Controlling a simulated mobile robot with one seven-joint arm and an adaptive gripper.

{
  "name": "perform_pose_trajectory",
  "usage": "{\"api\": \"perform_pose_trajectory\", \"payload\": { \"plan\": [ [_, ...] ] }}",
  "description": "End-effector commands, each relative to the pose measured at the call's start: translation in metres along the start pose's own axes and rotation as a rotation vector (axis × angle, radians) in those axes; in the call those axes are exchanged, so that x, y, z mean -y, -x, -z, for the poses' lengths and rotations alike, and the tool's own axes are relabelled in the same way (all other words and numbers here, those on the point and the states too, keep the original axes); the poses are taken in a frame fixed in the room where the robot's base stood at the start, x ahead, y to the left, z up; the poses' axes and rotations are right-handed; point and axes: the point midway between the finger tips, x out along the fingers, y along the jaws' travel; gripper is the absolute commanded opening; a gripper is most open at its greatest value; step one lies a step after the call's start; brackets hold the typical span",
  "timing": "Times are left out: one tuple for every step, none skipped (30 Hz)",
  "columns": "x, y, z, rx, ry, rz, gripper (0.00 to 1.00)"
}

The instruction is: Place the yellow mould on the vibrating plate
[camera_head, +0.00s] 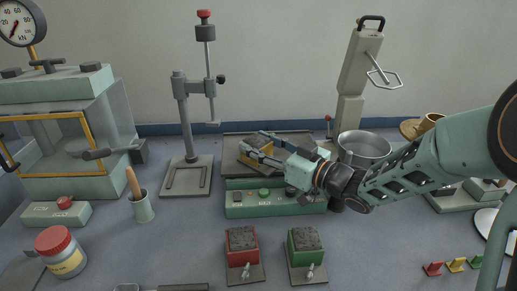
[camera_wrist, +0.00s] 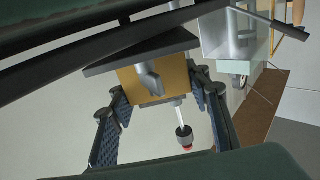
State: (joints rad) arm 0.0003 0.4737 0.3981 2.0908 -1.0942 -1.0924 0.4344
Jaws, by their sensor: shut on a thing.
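The yellow mould (camera_head: 263,149) is between the fingers of my gripper (camera_head: 254,142) in the head view. In the wrist view its yellow side (camera_wrist: 175,78), with a grey wing-shaped clamp and a dark base plate, sits between the two ribbed finger pads (camera_wrist: 160,120). My gripper is shut on it. The vibrating plate (camera_head: 231,147) is the dark slab on the green control box (camera_head: 235,204). The mould appears over this slab; whether it touches is unclear. My fingers and hand hide part of the mould and slab.
A red mould (camera_head: 242,243) and a green mould (camera_head: 306,243), both filled, stand in front of the control box. A drill-like stand (camera_head: 187,130) is left of the slab. A metal bowl (camera_head: 365,147) under a mixer (camera_head: 361,65) is close on the right.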

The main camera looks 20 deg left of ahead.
Motion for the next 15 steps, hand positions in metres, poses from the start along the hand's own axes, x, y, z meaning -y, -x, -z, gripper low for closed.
{"api": "perform_pose_trajectory", "payload": {
  "plan": [
    [0.0001, -0.0007, -0.0016, -0.007, 0.003, 0.001, 0.00],
    [0.0001, -0.0007, -0.0014, -0.007, 0.004, 0.001, 0.00],
    [0.0000, -0.0006, -0.0006, -0.008, 0.004, 0.001, 0.00],
    [0.0001, -0.0006, 0.0000, -0.008, 0.004, 0.001, 0.00],
    [0.0000, -0.0006, 0.0002, -0.008, 0.004, 0.001, 0.00],
    [0.0001, -0.0006, 0.0002, -0.008, 0.004, 0.001, 0.00],
    [0.0001, -0.0006, 0.0003, -0.008, 0.004, 0.001, 0.00],
    [0.0001, -0.0006, 0.0001, -0.008, 0.004, 0.001, 0.00],
    [0.0001, -0.0006, -0.0007, -0.007, 0.004, 0.001, 0.00],
    [0.0001, -0.0005, -0.0017, -0.007, 0.004, 0.001, 0.00],
    [0.0000, -0.0005, -0.0027, -0.007, 0.004, 0.001, 0.00],
    [0.0000, -0.0005, -0.0040, -0.007, 0.003, 0.001, 0.00],
    [0.0000, 0.0000, -0.0060, -0.002, 0.001, 0.000, 0.46],
    [0.0000, 0.0000, -0.0055, -0.002, 0.002, 0.000, 0.50],
    [0.0001, 0.0000, -0.0055, -0.002, 0.001, 0.000, 0.54]
  ]
}}
